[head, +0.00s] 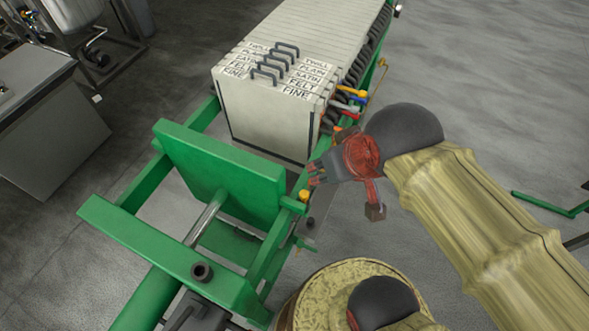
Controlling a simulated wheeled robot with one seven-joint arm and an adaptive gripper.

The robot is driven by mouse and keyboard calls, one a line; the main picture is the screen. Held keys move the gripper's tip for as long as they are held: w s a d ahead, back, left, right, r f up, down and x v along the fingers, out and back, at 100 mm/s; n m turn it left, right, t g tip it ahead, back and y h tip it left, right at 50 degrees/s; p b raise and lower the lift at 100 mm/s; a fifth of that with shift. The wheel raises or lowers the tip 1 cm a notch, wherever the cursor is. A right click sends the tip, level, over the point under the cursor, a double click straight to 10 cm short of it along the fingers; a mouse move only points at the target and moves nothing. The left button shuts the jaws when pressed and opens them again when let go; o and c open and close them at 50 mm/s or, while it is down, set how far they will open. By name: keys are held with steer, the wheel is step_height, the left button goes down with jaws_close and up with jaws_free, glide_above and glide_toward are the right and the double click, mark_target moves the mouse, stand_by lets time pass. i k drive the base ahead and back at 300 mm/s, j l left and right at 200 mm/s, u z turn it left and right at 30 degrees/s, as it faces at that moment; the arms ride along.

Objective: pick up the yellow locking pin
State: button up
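A small yellow knob, which looks like the yellow locking pin (303,195), stands at the right end of the green press plate (220,170) in the head view. The lower part of the pin is hidden in the green bracket.
A stack of pale filter plates (265,120) with dark handles and labels stands behind the green plate. Coloured valve handles (350,92) stick out on its right side. The green frame (165,250) surrounds a metal rod (207,217). Open floor (480,80) lies to the right.

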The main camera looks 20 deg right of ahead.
mark_target(304, 195)
steer(key=k+l+z, duration=0.25)
steer(key=z, duration=0.15)
steer(key=k+l+z, duration=0.35)
